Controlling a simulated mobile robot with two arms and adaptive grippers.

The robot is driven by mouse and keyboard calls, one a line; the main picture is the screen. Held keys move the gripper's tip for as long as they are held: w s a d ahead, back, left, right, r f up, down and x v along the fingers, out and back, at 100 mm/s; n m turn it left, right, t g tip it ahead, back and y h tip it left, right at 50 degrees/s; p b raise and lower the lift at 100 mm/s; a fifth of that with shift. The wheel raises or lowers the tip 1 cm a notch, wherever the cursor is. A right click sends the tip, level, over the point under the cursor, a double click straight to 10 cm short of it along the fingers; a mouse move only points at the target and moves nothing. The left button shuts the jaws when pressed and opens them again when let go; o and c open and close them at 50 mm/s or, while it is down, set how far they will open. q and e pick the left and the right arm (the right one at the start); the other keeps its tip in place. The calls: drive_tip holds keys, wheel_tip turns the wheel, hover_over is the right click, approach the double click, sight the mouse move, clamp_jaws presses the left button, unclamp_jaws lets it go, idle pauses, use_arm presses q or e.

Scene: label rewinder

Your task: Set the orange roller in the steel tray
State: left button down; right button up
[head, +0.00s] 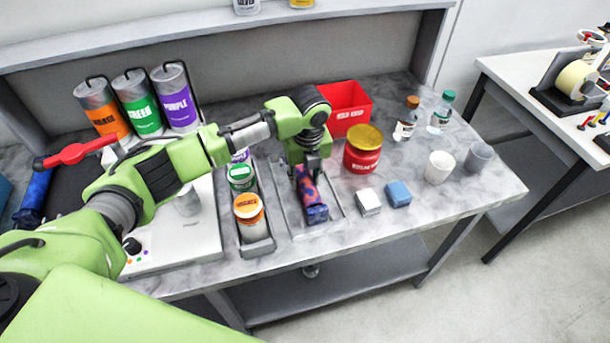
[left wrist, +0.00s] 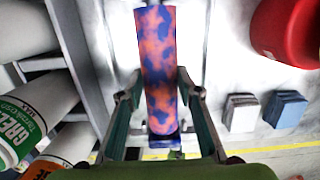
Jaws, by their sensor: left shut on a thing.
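The orange roller (head: 311,199), a cylinder mottled orange-red and blue-purple with a dark blue end, is held by my left gripper (head: 309,166). In the left wrist view the roller (left wrist: 159,60) stands between the two fingers of the left gripper (left wrist: 160,88), which are shut on it. The shallow steel tray (head: 289,205) lies directly below the roller in the head view. I cannot tell whether the roller touches the tray floor. My right gripper is not in view.
Left of the tray, a narrow grey holder (head: 258,249) carries a green-labelled jar (head: 241,178) and an orange-labelled jar (head: 249,209). To the right are a red jar (head: 362,152), a white block (head: 368,202) and a blue block (head: 398,194). A red bin (head: 346,103) stands behind.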

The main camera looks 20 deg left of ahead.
use_arm(q)
drive_tip(key=shift+r, duration=0.1)
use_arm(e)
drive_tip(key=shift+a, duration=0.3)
use_arm(q)
drive_tip(key=shift+f, duration=0.3)
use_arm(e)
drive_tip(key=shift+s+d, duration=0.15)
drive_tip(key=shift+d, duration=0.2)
use_arm(q)
drive_tip(key=c, duration=1.4)
unclamp_jaws()
drive_tip(key=shift+c, duration=0.2)
drive_tip(key=shift+o, duration=0.3)
drive_tip(key=shift+s+f, duration=0.1)
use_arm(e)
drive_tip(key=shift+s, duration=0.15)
